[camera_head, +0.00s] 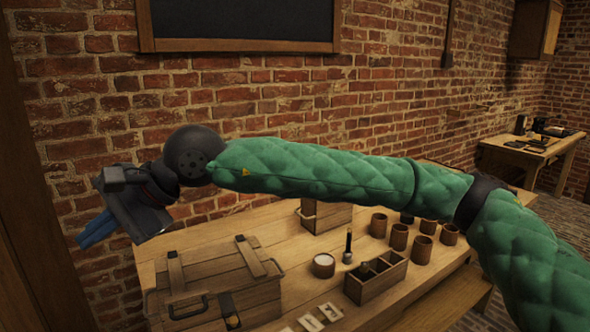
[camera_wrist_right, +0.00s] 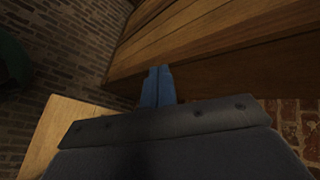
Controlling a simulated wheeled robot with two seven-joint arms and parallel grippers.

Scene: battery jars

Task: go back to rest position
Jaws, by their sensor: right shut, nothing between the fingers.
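My right arm, in a green quilted sleeve, reaches across the head view from the right edge to the left. My right gripper (camera_head: 97,230) is at the far left, out past the table's left end and in front of the brick wall. Its blue fingers point down and left. In the right wrist view the blue fingers (camera_wrist_right: 157,87) lie together, with nothing between them. The gripper touches no object that I can make out. My left gripper is in neither view.
The wooden table (camera_head: 290,250) holds a lidded crate (camera_head: 215,285), a wooden box (camera_head: 325,214), several brown jars (camera_head: 399,237), a small divided box (camera_head: 375,281) and a pale-topped round jar (camera_head: 324,265). A dark wooden post (camera_head: 35,250) stands close to the gripper at left. A second table (camera_head: 530,150) is far right.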

